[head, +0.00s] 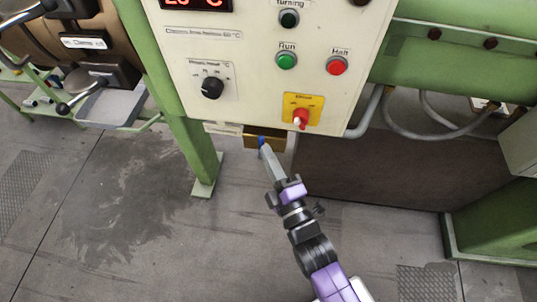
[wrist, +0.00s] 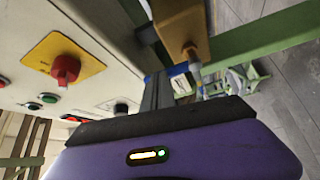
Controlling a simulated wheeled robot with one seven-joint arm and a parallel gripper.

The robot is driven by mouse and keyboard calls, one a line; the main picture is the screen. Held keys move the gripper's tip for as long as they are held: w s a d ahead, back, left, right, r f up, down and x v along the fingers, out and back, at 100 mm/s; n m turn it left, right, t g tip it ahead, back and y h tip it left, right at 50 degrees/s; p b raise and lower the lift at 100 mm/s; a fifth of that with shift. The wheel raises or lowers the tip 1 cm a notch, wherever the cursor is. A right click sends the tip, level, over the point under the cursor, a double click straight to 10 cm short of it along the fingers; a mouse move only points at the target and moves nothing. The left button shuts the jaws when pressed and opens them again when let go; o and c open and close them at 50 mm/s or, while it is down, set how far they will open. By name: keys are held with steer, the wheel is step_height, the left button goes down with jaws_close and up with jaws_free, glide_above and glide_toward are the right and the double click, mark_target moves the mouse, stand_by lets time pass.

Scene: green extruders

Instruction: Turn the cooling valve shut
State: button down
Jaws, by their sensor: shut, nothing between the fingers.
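A brass valve block (head: 277,144) sits under the lower edge of the control panel; it shows larger in the wrist view (wrist: 180,22). A blue lever (head: 261,140) is at its left side. In the wrist view the blue lever (wrist: 178,70) runs crosswise below the brass block, partly hidden behind my fingers. My gripper (head: 265,149) is shut, with its fingertips right at the blue lever; in the wrist view its fingers (wrist: 157,90) stand together across it. I cannot tell whether they touch it. Nothing shows between the fingers.
The control panel (head: 250,55) hangs just above my gripper, with a red rotary switch (head: 300,118) on a yellow plate. A green post (head: 201,150) stands left. Grey hoses (head: 430,133) hang right.

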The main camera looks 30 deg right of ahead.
steer(key=s+f+b, duration=0.1)
steer(key=s+b, duration=0.1)
steer(key=s, duration=0.5)
steer(key=shift+s+a, duration=0.2)
steer(key=shift+s, duration=0.15)
steer(key=s+d+r+m+g, duration=0.2)
steer(key=s+m, duration=0.5)
steer(key=s, duration=0.3)
steer(key=s+d+r+m+g+y, duration=0.1)
steer(key=s+r+m+g, duration=0.1)
steer(key=s+m, duration=0.6)
steer(key=shift+s+d+r+g, duration=0.4)
steer(key=shift+s+r, duration=0.35)
steer(key=shift+s, duration=0.75)
steer(key=c, duration=2.2)
jaws_free()
